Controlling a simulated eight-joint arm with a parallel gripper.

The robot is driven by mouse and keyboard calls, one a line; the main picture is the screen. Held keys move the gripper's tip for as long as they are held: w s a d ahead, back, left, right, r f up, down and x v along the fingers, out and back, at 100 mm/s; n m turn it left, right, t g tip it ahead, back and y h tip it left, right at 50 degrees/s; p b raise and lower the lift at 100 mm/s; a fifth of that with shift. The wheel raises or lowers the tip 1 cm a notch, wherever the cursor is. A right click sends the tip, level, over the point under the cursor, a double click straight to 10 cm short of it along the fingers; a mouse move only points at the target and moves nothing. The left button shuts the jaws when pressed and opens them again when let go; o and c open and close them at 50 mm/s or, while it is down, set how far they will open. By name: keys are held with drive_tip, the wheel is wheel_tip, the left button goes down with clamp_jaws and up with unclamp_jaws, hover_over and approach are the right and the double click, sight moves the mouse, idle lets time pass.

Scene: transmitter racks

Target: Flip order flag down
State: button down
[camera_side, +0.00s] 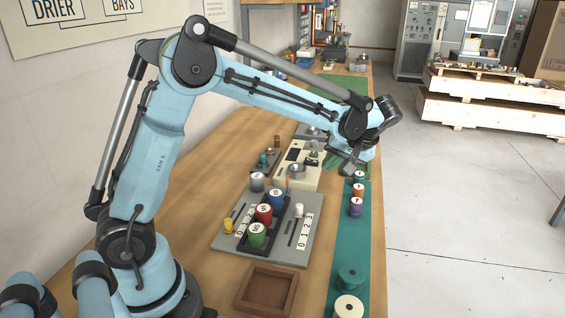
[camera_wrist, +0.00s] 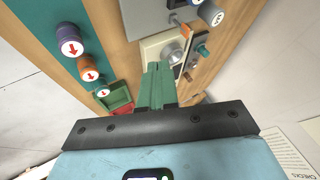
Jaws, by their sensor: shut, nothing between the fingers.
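My gripper (camera_side: 351,163) is at the far end of the arm, low over the area beside the cream box (camera_side: 298,168). In the wrist view its green fingers (camera_wrist: 156,85) are together and hold nothing. The cream box with its round metal dish also shows just beyond the fingertips in the wrist view (camera_wrist: 150,50). A small green tray or frame with a red part (camera_wrist: 121,100) lies left of the fingers in the wrist view; the arm partly hides this area in the side view.
Spools with red arrows, one purple (camera_wrist: 71,40) and one orange (camera_wrist: 88,69), stand on a teal strip (camera_side: 347,245). A grey board (camera_side: 228,243) holds several coloured cylinders. An empty wooden tray (camera_side: 266,288) is in front. A small device has a teal knob (camera_wrist: 203,50).

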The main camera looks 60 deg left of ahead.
sight(287, 184)
drive_tip(key=x, duration=1)
drive_tip(key=shift+a+f, duration=0.1)
drive_tip(key=shift+s+a, duration=0.8)
drive_tip(key=shift+s, duration=0.15)
drive_tip(key=shift+s+a, duration=0.45)
drive_tip(key=shift+a, duration=0.05)
